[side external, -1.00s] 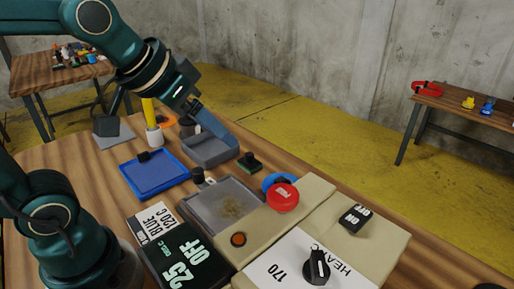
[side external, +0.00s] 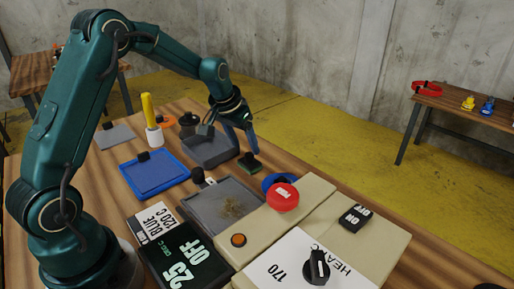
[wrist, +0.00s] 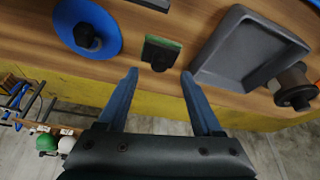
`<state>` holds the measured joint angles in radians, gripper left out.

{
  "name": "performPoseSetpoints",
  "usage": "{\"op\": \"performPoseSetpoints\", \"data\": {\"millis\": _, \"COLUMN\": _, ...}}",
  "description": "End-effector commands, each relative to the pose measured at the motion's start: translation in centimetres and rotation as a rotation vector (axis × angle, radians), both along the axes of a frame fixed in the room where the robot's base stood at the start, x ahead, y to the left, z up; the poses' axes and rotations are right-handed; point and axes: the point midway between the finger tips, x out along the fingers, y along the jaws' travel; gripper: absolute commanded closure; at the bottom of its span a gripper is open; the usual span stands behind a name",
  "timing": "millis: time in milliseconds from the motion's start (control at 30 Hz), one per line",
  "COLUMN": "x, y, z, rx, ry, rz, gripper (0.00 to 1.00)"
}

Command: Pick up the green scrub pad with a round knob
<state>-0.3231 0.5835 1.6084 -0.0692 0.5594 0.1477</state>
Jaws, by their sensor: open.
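The green scrub pad (side external: 250,166) with a dark round knob on top lies flat on the wooden table, just right of the grey tray. In the wrist view the scrub pad (wrist: 171,45) sits ahead of my fingertips, roughly in line with the gap between them. My gripper (side external: 240,140) is tilted, its blue fingers above and slightly behind the pad in the side view. In the wrist view my gripper (wrist: 160,75) has its two fingers spread with nothing between them. No contact with the pad is visible.
An empty grey tray (side external: 202,163) stands close beside the pad. A blue disc (wrist: 88,12) with a dark knob lies on the pad's other side. A dark-knobbed container (wrist: 293,88) stands beyond the tray.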

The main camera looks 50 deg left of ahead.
Motion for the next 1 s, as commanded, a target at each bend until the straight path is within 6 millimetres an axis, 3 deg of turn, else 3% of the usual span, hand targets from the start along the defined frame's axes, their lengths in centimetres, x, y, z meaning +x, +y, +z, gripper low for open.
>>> {"op": "performPoseSetpoints", "data": {"millis": 300, "x": 1.3, "y": 0.2, "z": -3.3, "rx": 0.0, "ry": 0.003, "rz": -0.002, "gripper": 0.33}}
{"op": "performPoseSetpoints", "data": {"millis": 667, "x": 1.6, "y": 0.3, "z": -3.9, "rx": 0.001, "ry": -0.001, "rz": -0.002, "gripper": 0.33}}
{"op": "performPoseSetpoints", "data": {"millis": 700, "x": 1.6, "y": 0.3, "z": -3.9, "rx": 0.001, "ry": -0.001, "rz": -0.002, "gripper": 0.37}}
{"op": "performPoseSetpoints", "data": {"millis": 867, "x": 1.6, "y": 0.3, "z": -3.9, "rx": 0.001, "ry": -0.001, "rz": -0.002, "gripper": 0.98}}
{"op": "performPoseSetpoints", "data": {"millis": 1000, "x": 1.6, "y": 0.3, "z": -3.9, "rx": 0.0, "ry": 0.0, "rz": -0.001, "gripper": 1.0}}
